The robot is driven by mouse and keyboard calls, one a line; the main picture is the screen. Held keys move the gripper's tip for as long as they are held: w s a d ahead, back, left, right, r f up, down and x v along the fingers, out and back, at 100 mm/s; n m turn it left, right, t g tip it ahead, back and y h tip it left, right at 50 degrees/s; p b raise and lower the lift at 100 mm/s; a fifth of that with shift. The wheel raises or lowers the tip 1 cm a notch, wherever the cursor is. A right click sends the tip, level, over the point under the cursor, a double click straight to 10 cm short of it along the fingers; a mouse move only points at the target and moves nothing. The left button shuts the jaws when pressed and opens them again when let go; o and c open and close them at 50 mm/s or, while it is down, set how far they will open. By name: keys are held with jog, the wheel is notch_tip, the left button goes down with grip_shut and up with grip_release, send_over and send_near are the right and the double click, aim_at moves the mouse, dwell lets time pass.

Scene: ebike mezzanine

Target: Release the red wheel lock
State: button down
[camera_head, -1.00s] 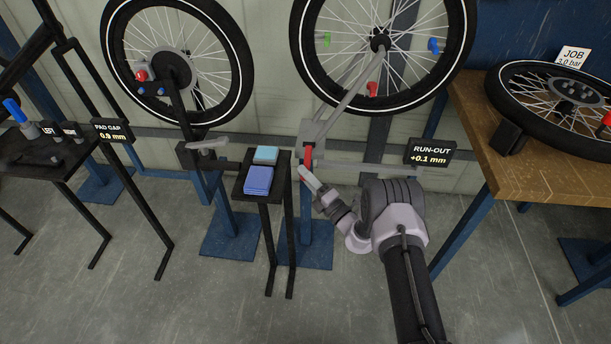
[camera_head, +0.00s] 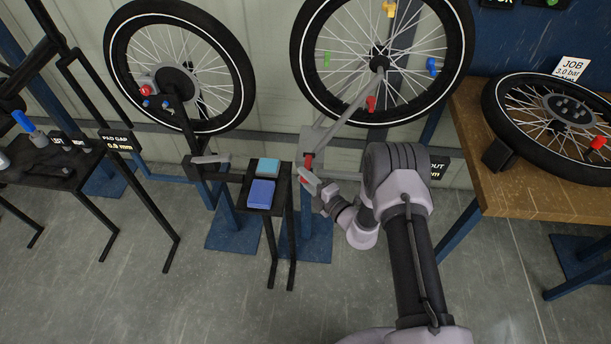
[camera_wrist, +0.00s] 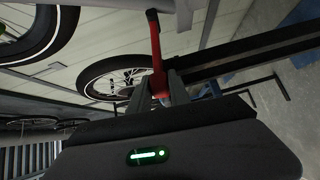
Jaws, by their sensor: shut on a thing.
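The red wheel lock (camera_head: 309,160) is a small red lever at the foot of the grey fork of the middle wheel stand. In the wrist view the red lever (camera_wrist: 156,52) runs from the top centre down between my fingers. My gripper (camera_head: 304,176) is at the lever's lower end. In the wrist view my gripper (camera_wrist: 159,88) is shut on the lever, and the fingers hide part of it. The spoked wheel (camera_head: 381,65) is above the lock, in the fork.
A small black stand (camera_head: 279,206) with a light blue block (camera_head: 268,166) and a blue block (camera_head: 261,193) is close left of my gripper. A wooden bench (camera_head: 474,158) with a flat wheel is at right. Another wheel stand (camera_head: 205,165) is at left.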

jog(key=shift+w+r, duration=0.2)
jog(key=shift+r, duration=0.3)
jog(key=shift+w+r, duration=0.15)
jog(key=shift+r, duration=0.45)
jog(key=c, duration=1.2)
grip_release()
jog(key=shift+c, duration=0.2)
jog(key=f+p+v, duration=0.1)
jog(key=p+v, duration=0.3)
jog(key=v, duration=1.3)
jog(key=shift+s+d+r, duration=0.15)
jog(key=shift+d+r, duration=0.05)
jog(key=shift+r, duration=0.2)
